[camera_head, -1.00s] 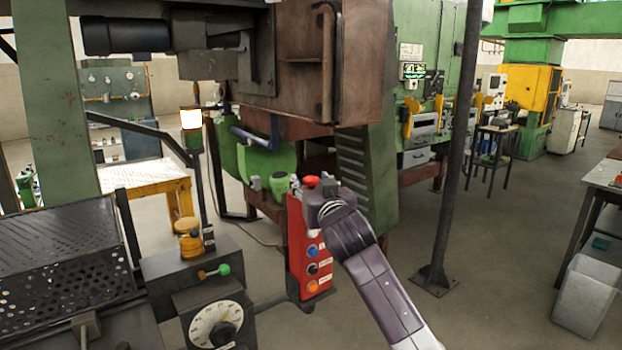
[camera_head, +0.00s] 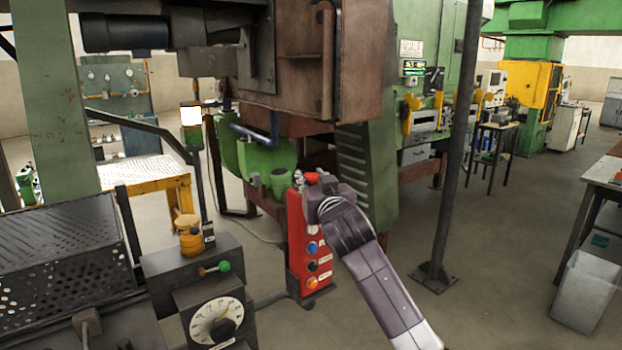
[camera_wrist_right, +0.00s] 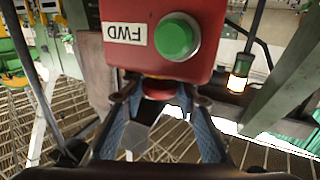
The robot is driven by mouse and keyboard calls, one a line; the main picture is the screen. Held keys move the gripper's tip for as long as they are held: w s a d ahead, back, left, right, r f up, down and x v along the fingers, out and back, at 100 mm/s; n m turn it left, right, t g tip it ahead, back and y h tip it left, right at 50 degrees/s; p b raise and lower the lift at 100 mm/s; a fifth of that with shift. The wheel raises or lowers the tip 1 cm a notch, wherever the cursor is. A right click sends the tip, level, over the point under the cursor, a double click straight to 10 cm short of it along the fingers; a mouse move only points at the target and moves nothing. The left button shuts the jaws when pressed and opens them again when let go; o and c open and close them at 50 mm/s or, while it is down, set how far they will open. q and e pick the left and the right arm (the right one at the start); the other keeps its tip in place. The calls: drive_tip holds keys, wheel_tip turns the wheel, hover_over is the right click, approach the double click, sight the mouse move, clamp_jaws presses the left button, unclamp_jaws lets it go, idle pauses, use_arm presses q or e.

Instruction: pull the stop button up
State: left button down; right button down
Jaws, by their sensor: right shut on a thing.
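The red control box (camera_head: 296,240) stands upright in the middle of the head view, with blue, black and orange buttons down its front. The red stop button (camera_head: 311,178) is on its top end. My right gripper (camera_head: 307,180) reaches it from the right and is shut on the button. In the right wrist view the box hangs upside down, with a green button (camera_wrist_right: 177,37) and an FWD label. There the stop button (camera_wrist_right: 158,88) sits between the two fingers of my right gripper (camera_wrist_right: 160,98). My left gripper is not in view.
A dial panel (camera_head: 217,322) and a perforated metal cover (camera_head: 60,255) are at the lower left. A dark post (camera_head: 452,150) stands to the right of my arm. The brown furnace housing (camera_head: 320,60) hangs behind and above the box.

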drive_tip(key=shift+r+p, duration=0.45)
drive_tip(key=shift+r, duration=0.3)
drive_tip(key=c, duration=1.5)
unclamp_jaws()
drive_tip(key=shift+s+f, duration=0.1)
drive_tip(key=v, duration=1.2)
